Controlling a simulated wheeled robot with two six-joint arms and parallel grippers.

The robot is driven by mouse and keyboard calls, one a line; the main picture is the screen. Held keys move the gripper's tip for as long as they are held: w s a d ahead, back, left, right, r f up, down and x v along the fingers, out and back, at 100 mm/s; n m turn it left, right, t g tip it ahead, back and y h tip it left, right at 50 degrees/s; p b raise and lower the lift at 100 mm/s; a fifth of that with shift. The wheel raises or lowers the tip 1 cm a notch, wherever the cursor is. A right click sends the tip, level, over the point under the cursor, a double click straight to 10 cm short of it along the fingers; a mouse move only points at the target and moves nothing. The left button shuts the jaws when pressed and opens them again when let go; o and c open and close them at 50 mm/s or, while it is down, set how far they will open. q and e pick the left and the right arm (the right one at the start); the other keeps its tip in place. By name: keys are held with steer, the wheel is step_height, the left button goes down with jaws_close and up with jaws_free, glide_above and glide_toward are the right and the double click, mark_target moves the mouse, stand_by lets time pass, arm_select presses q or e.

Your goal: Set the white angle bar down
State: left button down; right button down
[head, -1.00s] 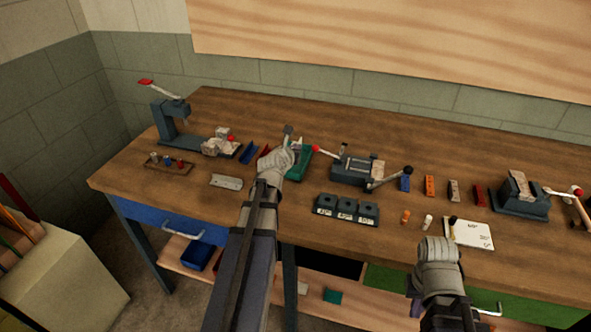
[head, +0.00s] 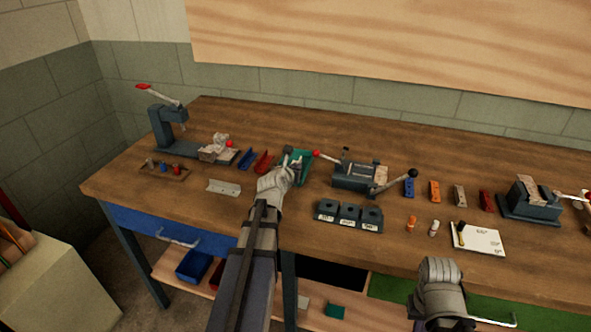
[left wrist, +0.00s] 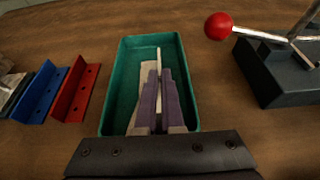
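The white angle bar (left wrist: 143,85) is inside the green tray (left wrist: 187,58) in the left wrist view. Its upright flange stands between the purple-padded fingers of my left gripper (left wrist: 160,78), which is shut on it. I cannot tell whether the bar touches the tray floor. In the head view my left gripper (head: 291,160) is at the green tray (head: 303,167) and hides most of the bar. My right gripper (head: 440,272) is low at the bench's front edge, away from the tray; its fingers are hidden.
A red angle bar (left wrist: 76,92) and a blue one (left wrist: 42,92) lie left of the tray. A red-knobbed fixture (left wrist: 285,70) stands close on its right. A pale metal angle piece (head: 224,187) lies on the wooden bench (head: 150,204). Three dark blocks (head: 348,214) stand nearer the front.

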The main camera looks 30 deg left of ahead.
arm_select(q)
steer(key=shift+f, duration=0.2)
steer(key=c, duration=1.1)
jaws_free()
steer(key=shift+o, duration=0.2)
steer(key=shift+r, duration=0.1)
steer(key=shift+r, duration=0.1)
steer(key=shift+s+r+p, duration=0.25)
steer(key=shift+s+p, duration=0.05)
steer(key=shift+p, duration=0.05)
steer(key=p+v, duration=0.4)
steer(key=v, duration=0.6)
steer(key=shift+s+d, duration=0.25)
steer(key=shift+s, duration=0.4)
